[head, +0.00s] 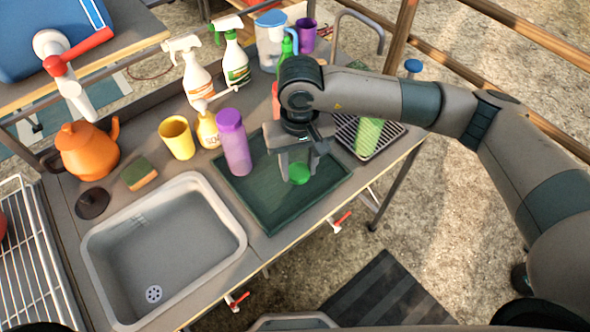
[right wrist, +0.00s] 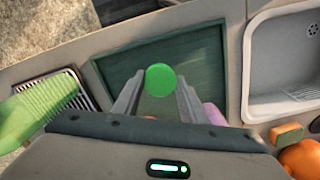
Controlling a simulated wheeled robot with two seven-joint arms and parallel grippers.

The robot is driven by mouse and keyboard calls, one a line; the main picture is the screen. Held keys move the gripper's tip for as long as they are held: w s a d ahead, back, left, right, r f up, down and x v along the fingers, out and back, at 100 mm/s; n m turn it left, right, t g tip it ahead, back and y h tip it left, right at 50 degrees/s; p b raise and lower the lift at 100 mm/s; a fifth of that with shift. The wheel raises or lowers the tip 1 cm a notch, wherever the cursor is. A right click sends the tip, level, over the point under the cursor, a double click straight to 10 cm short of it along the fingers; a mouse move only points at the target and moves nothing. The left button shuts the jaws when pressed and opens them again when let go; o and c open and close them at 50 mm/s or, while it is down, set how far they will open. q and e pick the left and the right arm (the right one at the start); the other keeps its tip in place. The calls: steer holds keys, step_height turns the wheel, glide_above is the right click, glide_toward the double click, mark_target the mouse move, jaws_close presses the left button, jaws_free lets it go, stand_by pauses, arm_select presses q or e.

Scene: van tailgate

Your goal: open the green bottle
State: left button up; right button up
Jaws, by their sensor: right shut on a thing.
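The green bottle (head: 368,135) stands on the black drip rack, right of the dark green tray; my right arm crosses in front of its upper part in the head view. In the right wrist view the green bottle (right wrist: 42,108) is at the left edge, and its top cannot be made out. My right gripper (head: 298,170) points down over the dark green tray, apart from the bottle. It is shut on a round green cap (head: 299,174), which also shows between the fingers in the right wrist view (right wrist: 161,80). My left gripper is not in view.
The dark green tray (head: 262,215) is mostly bare. A purple bottle (head: 233,142) stands by its left edge, with a yellow cup (head: 177,137) and spray bottles behind. A sink (head: 165,250) lies left. The drip rack (head: 390,138) sits near the counter's right end.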

mark_target(295, 170)
steer(key=shift+w+a+f, duration=0.3)
steer(key=shift+a, duration=0.1)
steer(key=shift+s+f+p, duration=0.1)
steer(key=shift+f+p, duration=0.2)
steer(key=shift+p, duration=0.05)
steer(key=shift+f+p, duration=0.85)
steer(key=shift+f, duration=0.85)
steer(key=shift+f+b, duration=0.2)
steer(key=shift+b, duration=0.2)
steer(key=o, duration=1.2)
steer(key=shift+r, duration=0.1)
steer(key=shift+c, duration=0.2)
